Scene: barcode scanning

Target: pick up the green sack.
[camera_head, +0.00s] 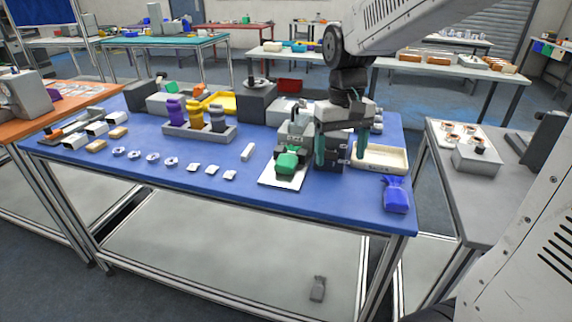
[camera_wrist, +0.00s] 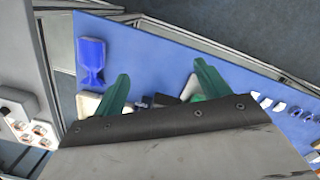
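The green sack (camera_head: 288,161) rests by a dark and grey device on a white plate (camera_head: 283,176), near the middle of the blue table's front side. My gripper (camera_head: 341,152) hangs pointing down to the right of the sack, apart from it. Its two green fingers are spread with nothing between them, and the wrist view shows them open too (camera_wrist: 160,74). In the wrist view the sack is mostly hidden behind my gripper; I cannot clearly make it out there.
A grey rack (camera_head: 199,132) holds purple, yellow and grey bottles. Small white pieces lie left of the plate.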

